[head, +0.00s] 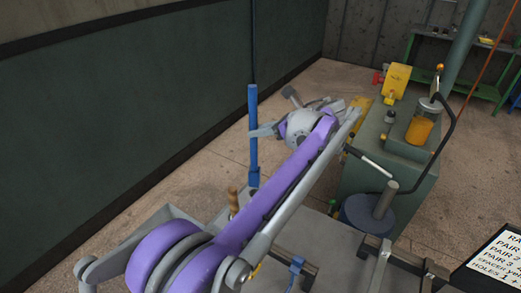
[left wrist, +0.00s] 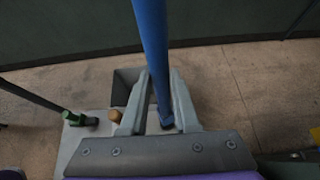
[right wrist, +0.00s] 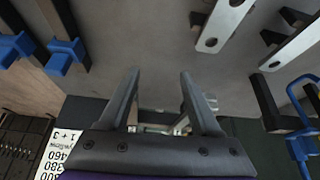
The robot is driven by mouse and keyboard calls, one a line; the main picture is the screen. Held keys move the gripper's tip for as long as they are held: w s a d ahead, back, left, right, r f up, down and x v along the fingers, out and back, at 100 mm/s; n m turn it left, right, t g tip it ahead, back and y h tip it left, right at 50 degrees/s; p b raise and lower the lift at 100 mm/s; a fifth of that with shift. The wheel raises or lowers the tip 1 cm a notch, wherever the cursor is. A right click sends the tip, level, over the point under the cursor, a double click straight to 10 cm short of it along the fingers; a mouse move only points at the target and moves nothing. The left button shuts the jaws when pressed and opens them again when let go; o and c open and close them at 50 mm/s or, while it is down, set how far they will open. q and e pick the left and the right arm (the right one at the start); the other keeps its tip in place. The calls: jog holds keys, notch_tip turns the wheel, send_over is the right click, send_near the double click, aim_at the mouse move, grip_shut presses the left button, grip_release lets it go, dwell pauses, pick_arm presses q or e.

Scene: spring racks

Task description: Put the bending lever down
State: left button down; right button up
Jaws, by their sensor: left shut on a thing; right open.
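The bending lever (head: 253,120) is a long blue bar, standing close to upright left of the bench in the head view. My left gripper (head: 254,132) is shut on it partway along its length. In the left wrist view the lever (left wrist: 152,40) runs down between the fingers of my left gripper (left wrist: 160,78). A grey open-topped holder (left wrist: 128,76) shows behind the fingers; I cannot tell whether the lever's lower end is inside it. My right gripper (right wrist: 158,78) is open and empty in the right wrist view, above a grey surface with fixtures.
A wooden handle (head: 233,201) stands at the bench's left edge. A green machine cabinet (head: 385,165) with a yellow jar (head: 420,130) and a dark round base (head: 370,215) stands to the right. A white lettered sign (head: 500,265) is at lower right. Floor left of the lever is clear.

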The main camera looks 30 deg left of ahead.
aim_at(254, 141)
pick_arm(q)
notch_tip(254, 141, down, 4)
jog(key=shift+w+d+f, duration=0.1)
jog(key=shift+w, duration=0.05)
pick_arm(e)
jog(key=shift+d+f, duration=0.1)
jog(key=shift+f, duration=0.05)
jog(key=shift+w, duration=0.1)
